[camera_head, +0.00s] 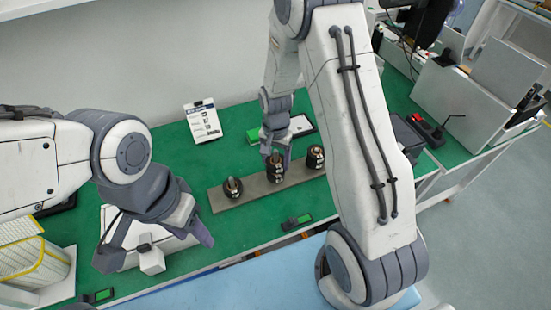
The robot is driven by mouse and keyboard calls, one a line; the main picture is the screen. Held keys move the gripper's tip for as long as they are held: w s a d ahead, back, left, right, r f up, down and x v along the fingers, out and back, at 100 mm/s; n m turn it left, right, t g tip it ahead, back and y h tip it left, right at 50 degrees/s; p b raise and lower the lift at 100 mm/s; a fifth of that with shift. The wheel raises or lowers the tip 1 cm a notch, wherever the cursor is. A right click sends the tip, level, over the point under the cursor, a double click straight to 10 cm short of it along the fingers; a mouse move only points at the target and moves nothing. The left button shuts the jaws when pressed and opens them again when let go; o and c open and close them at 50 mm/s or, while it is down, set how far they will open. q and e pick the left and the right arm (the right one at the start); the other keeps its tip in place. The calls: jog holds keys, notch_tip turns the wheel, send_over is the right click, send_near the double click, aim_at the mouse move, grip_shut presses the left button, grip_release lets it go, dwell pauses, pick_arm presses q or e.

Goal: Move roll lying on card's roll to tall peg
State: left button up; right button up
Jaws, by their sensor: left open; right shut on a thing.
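A long grey-brown board (252,190) lies on the green table and bears three dark upright pieces in a row. The left dark piece (232,188) looks lowest. The right dark piece (316,157) has a light top. My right gripper (275,154) points down at the middle dark roll (275,172) and is shut on it; the fingers hide its top. I cannot tell whether this roll is seated on the board or slightly above it. A flat white card with a dark edge (301,125) lies behind the board.
A white printed sign (202,120) stands at the back left. A small green block (264,130) is behind the board. A wire-like yellow-white basket (35,262) stands at left. My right arm hides the table's right part.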

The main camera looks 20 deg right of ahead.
jog(key=shift+f+b, duration=0.8)
jog(key=shift+f, duration=0.3)
dwell(0.3)
jog(key=o, duration=1.3)
jog(key=shift+o, duration=0.2)
notch_tip(320, 180, up, 11)
jog(key=shift+f+b, duration=0.2)
jog(key=shift+b, duration=0.55)
